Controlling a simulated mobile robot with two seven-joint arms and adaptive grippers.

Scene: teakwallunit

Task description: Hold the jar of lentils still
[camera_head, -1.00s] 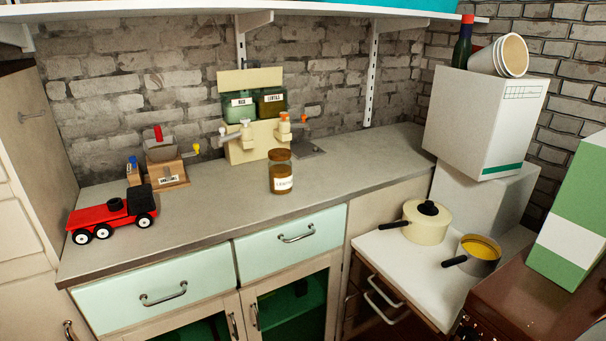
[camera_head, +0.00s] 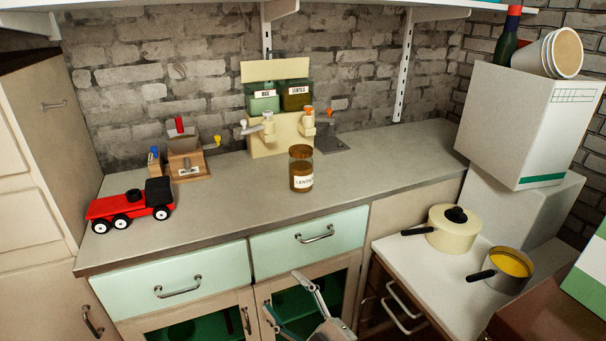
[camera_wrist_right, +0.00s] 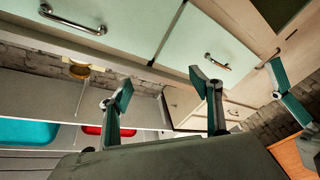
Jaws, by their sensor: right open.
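The jar of lentils (camera_head: 301,178) is a clear jar with brown contents and a white label. It stands upright on the grey counter (camera_head: 235,195), near the front edge, in front of the dispenser. My right gripper (camera_head: 283,291) is at the bottom of the head view, in front of the lower cabinet doors and below the counter edge. It is open and empty, well apart from the jar. The wrist view is tilted and shows its spread fingers with teal pads. A small brown and tan thing (camera_wrist_right: 79,70) at its upper left may be the jar.
Behind the jar stands a cream dispenser (camera_head: 262,137) with rice and lentils bins and protruding taps. A red toy truck (camera_head: 128,207) and a wooden dispenser (camera_head: 188,165) are on the left. A cream pot (camera_head: 452,236) and a saucepan (camera_head: 510,268) sit at right.

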